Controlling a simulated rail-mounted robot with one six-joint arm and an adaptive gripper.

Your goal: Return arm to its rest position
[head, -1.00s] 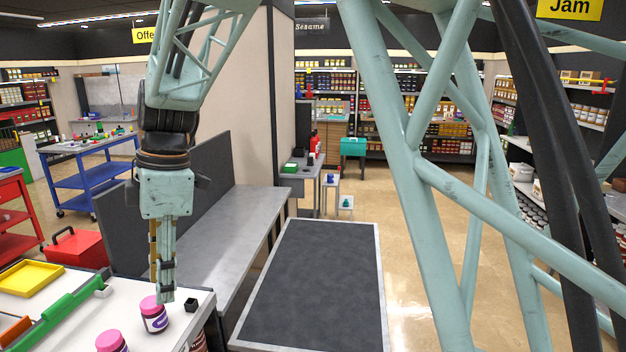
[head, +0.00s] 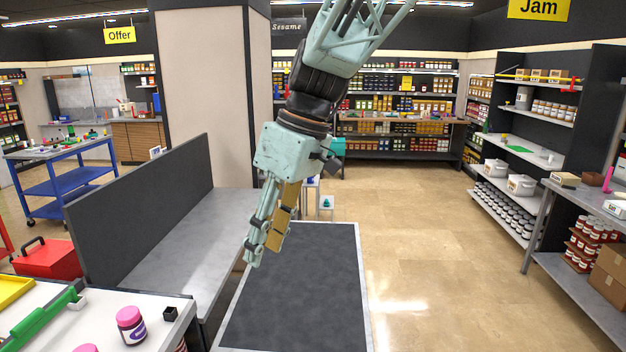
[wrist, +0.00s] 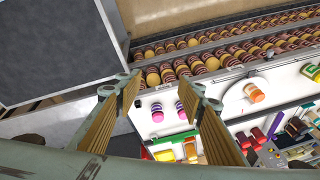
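My gripper (head: 262,253) hangs from my pale green arm in the middle of the head view, tilted with its fingers pointing down and left. It appears above the grey bench and the dark conveyor-like belt (head: 297,295), apart from both. In the wrist view, the two ribbed tan finger pads of my gripper (wrist: 163,95) stand apart with nothing held between them. The wrist camera looks down on a white counter and rows of jars beyond the fingers.
Jars with pink lids (head: 131,325) stand on the white counter at lower left, near a small black cube (head: 170,313). A dark upright panel (head: 142,205) backs the grey bench. Shelves (head: 530,140) line the right. The tan floor (head: 425,240) between is clear.

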